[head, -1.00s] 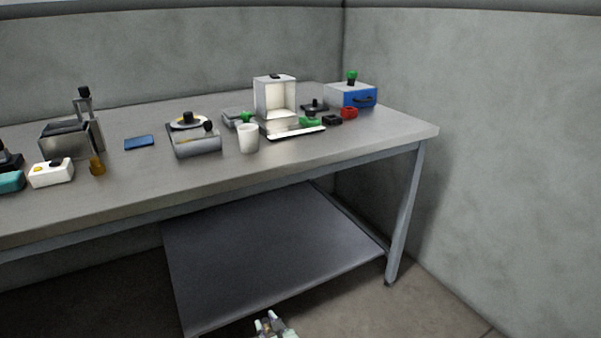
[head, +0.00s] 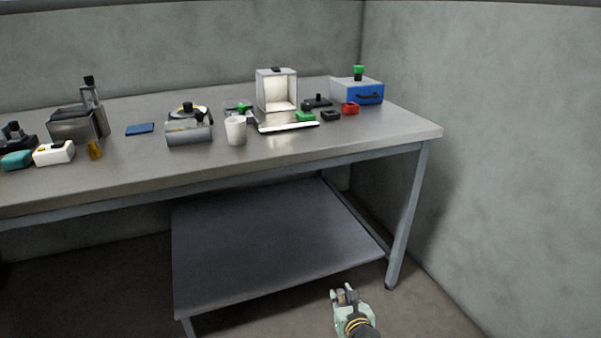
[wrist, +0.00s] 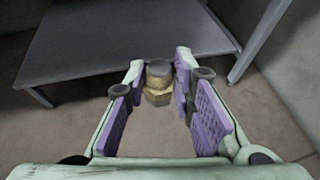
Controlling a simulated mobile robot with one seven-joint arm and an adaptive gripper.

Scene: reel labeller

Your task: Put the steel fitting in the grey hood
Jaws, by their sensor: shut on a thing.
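My gripper (head: 345,297) is low in front of the table, near the lower shelf's right front corner. In the wrist view its purple-padded fingers (wrist: 158,88) are shut on a small fitting (wrist: 157,84). The fitting has a brass-coloured hexagonal body and a grey round end; I cannot tell that it is steel. The grey hood (head: 262,92), a box with an open, pale, lit front, stands towards the back right of the tabletop. It is well away from my gripper.
The table (head: 390,128) has a lower shelf (head: 270,240). Around the hood are a white cup (head: 235,131), a green block (head: 306,116), a red block (head: 350,108) and a blue box (head: 369,94). A metal machine (head: 188,133) stands left. The tabletop's right front is clear.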

